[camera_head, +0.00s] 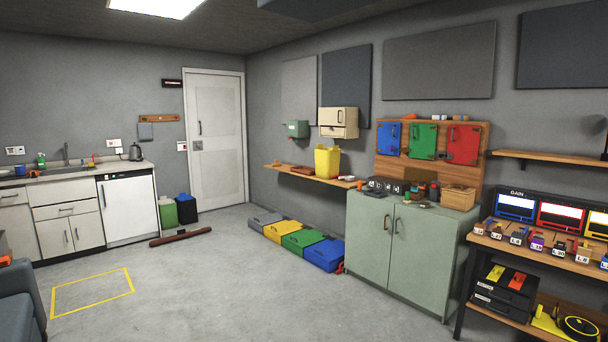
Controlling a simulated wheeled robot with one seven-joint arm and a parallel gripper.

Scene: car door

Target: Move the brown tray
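I cannot tell for sure which thing is the brown tray. A long, low, dark brown object (180,237) lies on the floor in front of the green and black bins; its inside is too small to make out. A light-brown open wooden box (459,197) stands on the right end of the green cabinet top. A small flat red-brown item (303,170) lies on the wall shelf, left of the yellow container. My gripper is not in view.
A green cabinet (405,245) and a wooden workbench (540,250) stand at the right. Coloured low boxes (300,238) line the wall. A kitchen counter (70,175) and a yellow floor outline (92,293) are at left. The middle floor is clear.

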